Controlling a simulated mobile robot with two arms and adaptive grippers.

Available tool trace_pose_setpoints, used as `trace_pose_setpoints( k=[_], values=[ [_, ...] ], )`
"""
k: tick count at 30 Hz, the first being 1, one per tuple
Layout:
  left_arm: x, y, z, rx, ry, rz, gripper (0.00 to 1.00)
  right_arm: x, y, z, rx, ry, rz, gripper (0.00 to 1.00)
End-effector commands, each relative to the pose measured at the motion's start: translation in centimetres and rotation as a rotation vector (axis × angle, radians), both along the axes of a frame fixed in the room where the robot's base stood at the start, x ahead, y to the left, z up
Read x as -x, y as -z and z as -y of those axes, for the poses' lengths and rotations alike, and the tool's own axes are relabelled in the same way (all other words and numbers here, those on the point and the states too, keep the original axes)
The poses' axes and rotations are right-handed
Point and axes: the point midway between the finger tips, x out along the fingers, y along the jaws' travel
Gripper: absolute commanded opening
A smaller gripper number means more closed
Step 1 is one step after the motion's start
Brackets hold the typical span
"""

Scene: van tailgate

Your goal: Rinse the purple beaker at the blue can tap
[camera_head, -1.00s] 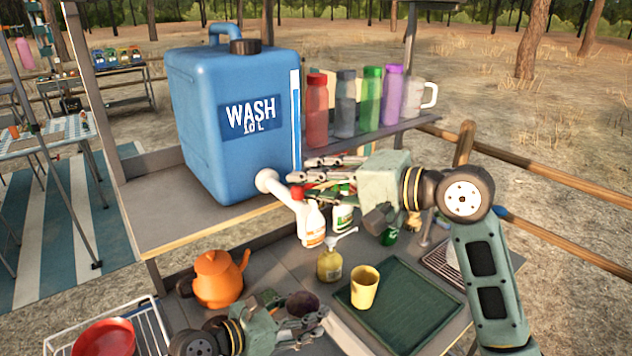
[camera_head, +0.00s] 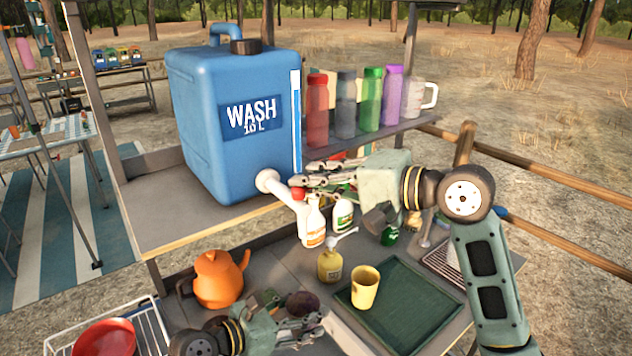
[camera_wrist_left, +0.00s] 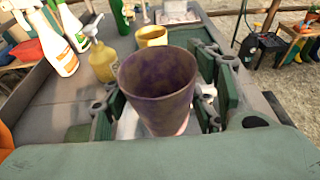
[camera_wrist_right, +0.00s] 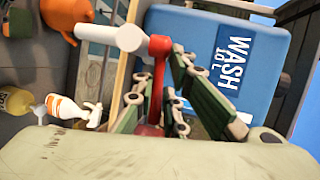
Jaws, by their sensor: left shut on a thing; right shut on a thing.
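The purple beaker (camera_wrist_left: 158,90) is upright, mouth up, with dark blotches on its wall. My left gripper (camera_wrist_left: 165,112) is shut around it. In the head view, the beaker (camera_head: 302,304) and my left gripper (camera_head: 312,326) are low in front of the counter, below and nearer than the tap. The blue can (camera_head: 230,120) stands on the shelf, its white tap (camera_head: 282,192) pointing down. My right gripper (camera_head: 318,174) is at the tap, shut on its red lever (camera_wrist_right: 157,80). I see no water at the spout.
White spray bottles (camera_head: 314,224) stand below the tap, with a yellow soap pump (camera_head: 330,264) nearer. A yellow cup (camera_head: 365,287) stands on a green tray (camera_head: 410,312). An orange kettle (camera_head: 219,278) and a rack with a red bowl (camera_head: 104,340) are at left.

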Motion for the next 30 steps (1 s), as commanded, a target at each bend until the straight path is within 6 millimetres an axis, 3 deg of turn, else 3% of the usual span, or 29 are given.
trace_pose_setpoints(
  k=[1,15,27,28,30],
  values=[
    [-0.01,0.03,0.01,0.000,0.000,0.000,0.29,0.10,0.78,-0.03,0.018,0.004,-0.008,0.00],
    [-0.01,0.06,0.00,0.000,0.000,0.000,0.29,0.98,0.94,0.22,0.020,0.249,-0.009,0.00],
    [-0.01,0.06,0.00,0.000,0.000,0.000,0.29,1.00,1.05,0.35,0.021,0.276,-0.013,0.00],
    [-0.01,0.06,0.00,0.000,0.000,0.000,0.29,1.00,1.05,0.35,0.021,0.276,-0.013,0.12],
    [-0.01,0.06,0.00,0.000,0.000,0.000,0.29,1.00,1.04,0.35,0.021,0.276,-0.013,0.18]
  ],
)
